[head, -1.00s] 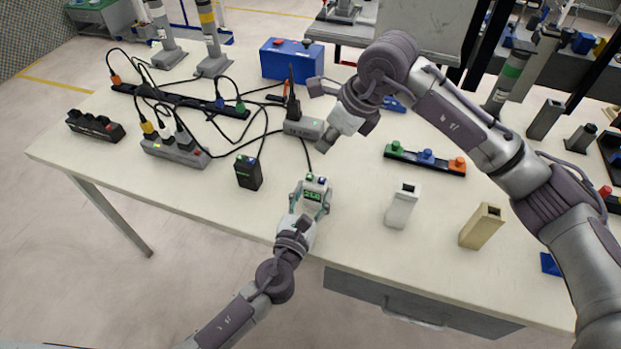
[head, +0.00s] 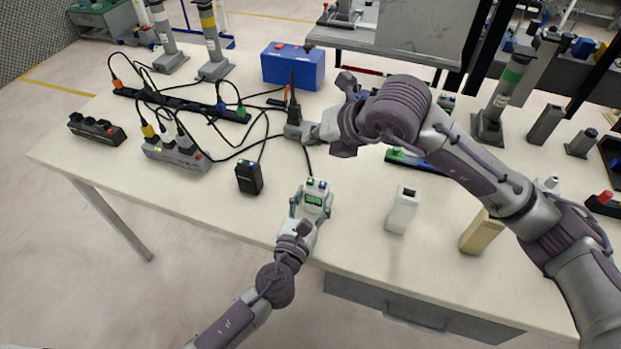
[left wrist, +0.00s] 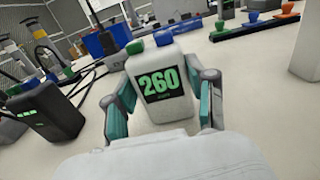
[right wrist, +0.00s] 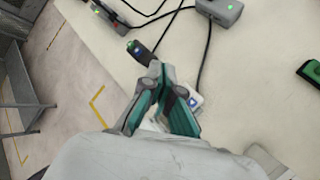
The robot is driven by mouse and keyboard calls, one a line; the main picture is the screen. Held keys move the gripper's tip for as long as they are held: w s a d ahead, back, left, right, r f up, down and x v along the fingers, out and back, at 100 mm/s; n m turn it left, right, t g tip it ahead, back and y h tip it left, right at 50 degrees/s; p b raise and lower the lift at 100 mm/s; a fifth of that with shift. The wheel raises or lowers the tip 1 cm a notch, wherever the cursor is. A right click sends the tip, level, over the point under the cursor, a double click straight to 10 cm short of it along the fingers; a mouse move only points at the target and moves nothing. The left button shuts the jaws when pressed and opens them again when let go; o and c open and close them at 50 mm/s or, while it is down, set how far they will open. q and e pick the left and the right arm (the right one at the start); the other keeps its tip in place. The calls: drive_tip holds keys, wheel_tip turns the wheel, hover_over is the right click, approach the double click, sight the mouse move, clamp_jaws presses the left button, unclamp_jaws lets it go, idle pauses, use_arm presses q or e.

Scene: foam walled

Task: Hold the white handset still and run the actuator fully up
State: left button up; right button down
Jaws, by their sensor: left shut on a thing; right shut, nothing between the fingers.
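The white handset (head: 313,198) stands upright near the table's front edge, with a green and a blue button on top. In the left wrist view its display (left wrist: 161,84) reads 260 in green. My left gripper (head: 311,207) is shut on its sides. My right gripper (head: 318,131) is shut and empty, above the table and behind the handset in the head view. In the right wrist view the shut fingers (right wrist: 163,85) partly hide the handset (right wrist: 195,101). A cable runs from behind the handset toward a grey box (head: 294,131). I cannot tell which column is the actuator.
A black handset (head: 249,178) stands left of the white one. Another white unit (head: 402,210) and a beige one (head: 480,233) stand to the right. Power strips (head: 176,155) and loose cables cover the left side. A blue box (head: 293,66) is at the back.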

sight(313, 182)
drive_tip(key=shift+f, duration=0.15)
drive_tip(key=shift+f, duration=4.3)
drive_tip(key=shift+f, duration=0.1)
drive_tip(key=shift+f, duration=0.25)
drive_tip(key=shift+f, duration=0.55)
idle(1.7)
drive_tip(key=shift+r, duration=0.95)
